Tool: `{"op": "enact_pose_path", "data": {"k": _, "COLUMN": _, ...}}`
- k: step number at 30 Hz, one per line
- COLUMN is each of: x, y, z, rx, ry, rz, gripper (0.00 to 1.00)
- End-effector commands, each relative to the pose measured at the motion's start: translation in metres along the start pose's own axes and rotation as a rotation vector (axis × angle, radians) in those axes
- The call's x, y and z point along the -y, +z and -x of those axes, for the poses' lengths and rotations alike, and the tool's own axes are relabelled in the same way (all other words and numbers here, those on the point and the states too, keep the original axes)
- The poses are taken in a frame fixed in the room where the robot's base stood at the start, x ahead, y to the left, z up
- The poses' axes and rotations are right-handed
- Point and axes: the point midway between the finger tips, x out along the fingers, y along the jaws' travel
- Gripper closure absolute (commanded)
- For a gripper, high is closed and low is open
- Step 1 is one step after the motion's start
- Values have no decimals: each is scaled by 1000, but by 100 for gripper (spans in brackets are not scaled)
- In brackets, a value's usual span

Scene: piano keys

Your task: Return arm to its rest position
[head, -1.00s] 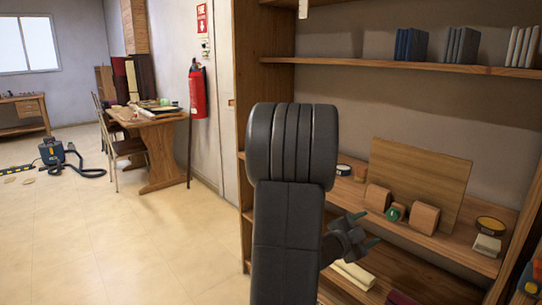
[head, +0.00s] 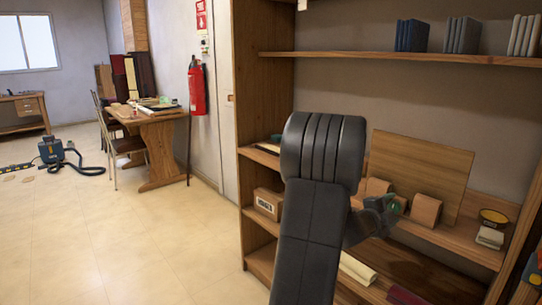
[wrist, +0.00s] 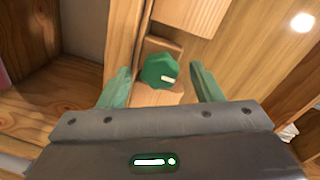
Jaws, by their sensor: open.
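My gripper (head: 385,204) is at the middle shelf of the wooden bookcase, in front of the wooden blocks. In the wrist view its two green fingers (wrist: 162,88) stand apart, with nothing held. A small green faceted object (wrist: 160,71) with a pale mark shows between the fingers, with a gap on each side. I cannot tell how deep it sits between them. In the head view the green object (head: 401,204) is partly hidden by my gripper. My arm rises in front of the bookcase, bent at the elbow.
Wooden blocks (head: 426,209) flank the green object, with an upright board (head: 421,172) behind. A tape roll (head: 493,217) lies to the right. A cardboard box (head: 268,203) stands on the left. Books (head: 412,35) line the upper shelf (head: 400,56).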

Motion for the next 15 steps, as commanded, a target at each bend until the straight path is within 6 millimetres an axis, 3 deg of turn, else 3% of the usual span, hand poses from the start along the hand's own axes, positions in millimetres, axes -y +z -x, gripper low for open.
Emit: {"op": "enact_pose_path", "data": {"k": 15, "x": -4, "y": -1, "z": 0, "rx": 51, "ry": 2, "rz": -517, "gripper": 41}}
